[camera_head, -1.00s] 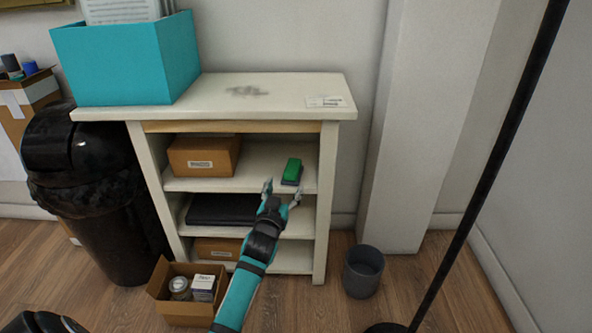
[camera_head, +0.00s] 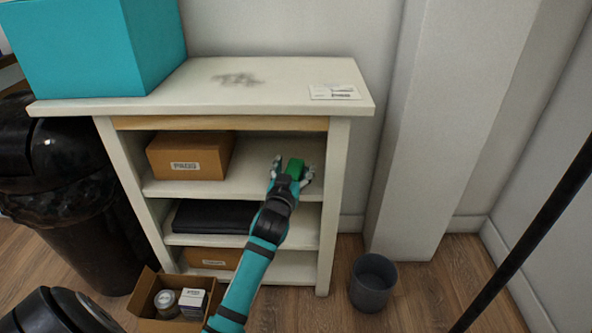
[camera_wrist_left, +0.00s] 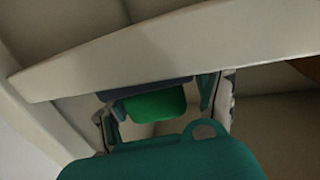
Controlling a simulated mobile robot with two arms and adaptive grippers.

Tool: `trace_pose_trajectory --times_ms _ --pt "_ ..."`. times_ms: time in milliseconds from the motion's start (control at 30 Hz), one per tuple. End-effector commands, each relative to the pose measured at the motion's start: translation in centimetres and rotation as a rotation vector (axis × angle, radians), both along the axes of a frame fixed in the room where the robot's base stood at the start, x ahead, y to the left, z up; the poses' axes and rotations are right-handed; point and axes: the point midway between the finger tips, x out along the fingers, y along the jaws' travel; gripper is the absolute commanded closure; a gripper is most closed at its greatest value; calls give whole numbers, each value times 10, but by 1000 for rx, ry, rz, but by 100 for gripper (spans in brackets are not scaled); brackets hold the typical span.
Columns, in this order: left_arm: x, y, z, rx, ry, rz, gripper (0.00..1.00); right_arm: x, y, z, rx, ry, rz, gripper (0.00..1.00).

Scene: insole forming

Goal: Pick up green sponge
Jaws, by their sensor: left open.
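The green sponge (camera_head: 295,168) sits on the top inner shelf of the white shelf unit, toward its right side. It also shows in the left wrist view (camera_wrist_left: 156,106), with a dark layer along one side. My left gripper (camera_head: 291,167) is open at the front of that shelf, with one finger on each side of the sponge. In the left wrist view the fingers (camera_wrist_left: 163,110) stand apart from the sponge's sides. The gripper hides the lower part of the sponge in the head view. My right gripper is not in view.
A cardboard box (camera_head: 190,157) stands left on the same shelf. The unit's white top (camera_head: 290,75) lies above the gripper and a dark folded item (camera_head: 215,216) lies below. An open carton (camera_head: 143,293) and a grey bin (camera_head: 373,283) stand on the floor.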

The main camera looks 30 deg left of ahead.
Motion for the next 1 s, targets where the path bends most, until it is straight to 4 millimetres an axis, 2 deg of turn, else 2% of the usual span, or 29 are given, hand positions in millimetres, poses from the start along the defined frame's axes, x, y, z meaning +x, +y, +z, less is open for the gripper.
trace_pose_trajectory --times_ms 200,233,633,1000 --pt "0 0 0 0 1 0 32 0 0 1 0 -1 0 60" --pt "0 0 0 0 1 0 34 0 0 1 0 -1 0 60" --pt "0 0 0 0 0 0 87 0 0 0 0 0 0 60" --pt "-1 0 4 0 0 0 87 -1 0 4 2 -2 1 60"
